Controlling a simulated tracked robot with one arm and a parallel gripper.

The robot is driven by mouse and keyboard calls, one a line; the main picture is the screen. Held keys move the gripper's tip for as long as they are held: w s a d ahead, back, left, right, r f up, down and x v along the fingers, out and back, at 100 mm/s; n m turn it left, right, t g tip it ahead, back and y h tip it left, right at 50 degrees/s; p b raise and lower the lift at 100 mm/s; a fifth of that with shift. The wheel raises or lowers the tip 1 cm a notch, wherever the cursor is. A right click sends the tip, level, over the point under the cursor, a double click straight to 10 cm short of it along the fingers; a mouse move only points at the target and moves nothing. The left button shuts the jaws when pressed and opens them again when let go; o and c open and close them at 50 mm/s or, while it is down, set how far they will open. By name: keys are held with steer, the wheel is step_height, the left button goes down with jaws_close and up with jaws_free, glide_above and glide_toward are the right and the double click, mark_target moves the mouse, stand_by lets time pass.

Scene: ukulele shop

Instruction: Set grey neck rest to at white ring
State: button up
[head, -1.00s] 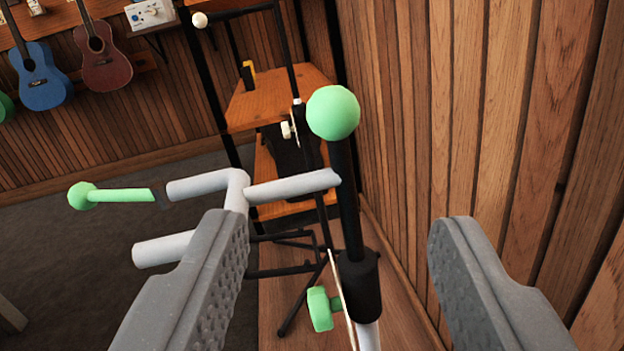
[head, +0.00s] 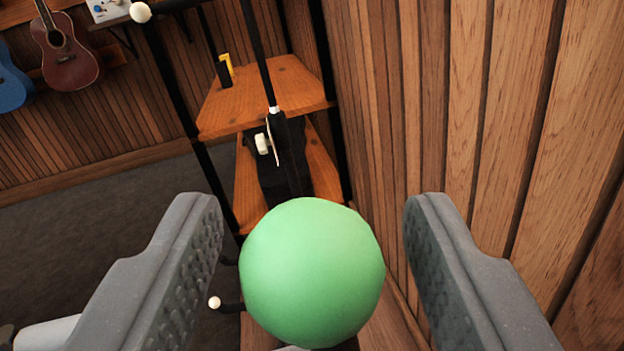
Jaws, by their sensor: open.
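My gripper (head: 312,206) is open. Its two grey fingers stand on either side of a large green ball (head: 312,270), with a gap on each side. The ball hides the upright below it. A pale grey piece (head: 46,334), likely part of the grey neck rest, shows at the lower left edge behind the left finger; the rest of it is hidden or out of frame. A small white band (head: 273,109), perhaps a white ring, is on a black rod farther back. I cannot tell whether it is the task's ring.
A black rack with wooden shelves (head: 290,85) stands behind the ball. A plank wall (head: 480,110) runs close along the right. A red-brown ukulele (head: 66,55) hangs at upper left. Open dark floor (head: 90,225) lies to the left.

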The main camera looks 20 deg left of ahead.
steer(key=shift+w, duration=0.3)
jaws_close()
step_height(320, 180, up, 13)
steer(key=p, duration=0.7)
jaws_free()
steer(key=shift+f, duration=0.1)
